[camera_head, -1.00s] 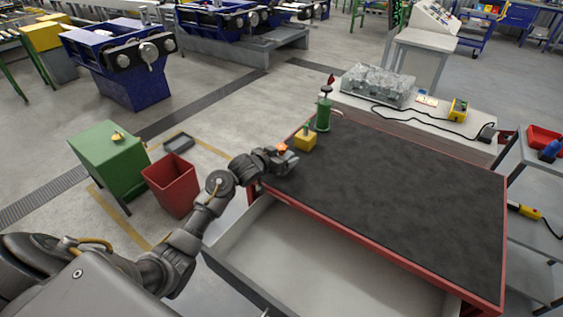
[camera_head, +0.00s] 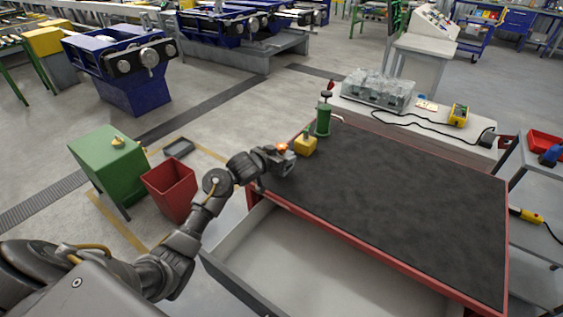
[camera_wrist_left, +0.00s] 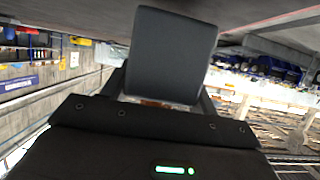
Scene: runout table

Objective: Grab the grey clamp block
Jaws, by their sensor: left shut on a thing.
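My left gripper (camera_head: 284,160) is at the left edge of the dark-topped table (camera_head: 390,200) in the head view. It is shut on the grey clamp block, which is small and partly hidden by the gripper there. In the left wrist view the clamp block (camera_wrist_left: 170,55) is a plain dark grey block with rounded edges, held between the fingers (camera_wrist_left: 160,100). An orange piece (camera_head: 282,147) shows just behind the gripper. I cannot tell whether the block touches the table. My right gripper is not in view.
A yellow block (camera_head: 305,146) and a green cylinder with a handle (camera_head: 323,120) stand just beyond the gripper. The rest of the tabletop is clear. An open drawer (camera_head: 300,255) sticks out below the front edge. A red bin (camera_head: 171,190) and green cabinet (camera_head: 108,165) stand left.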

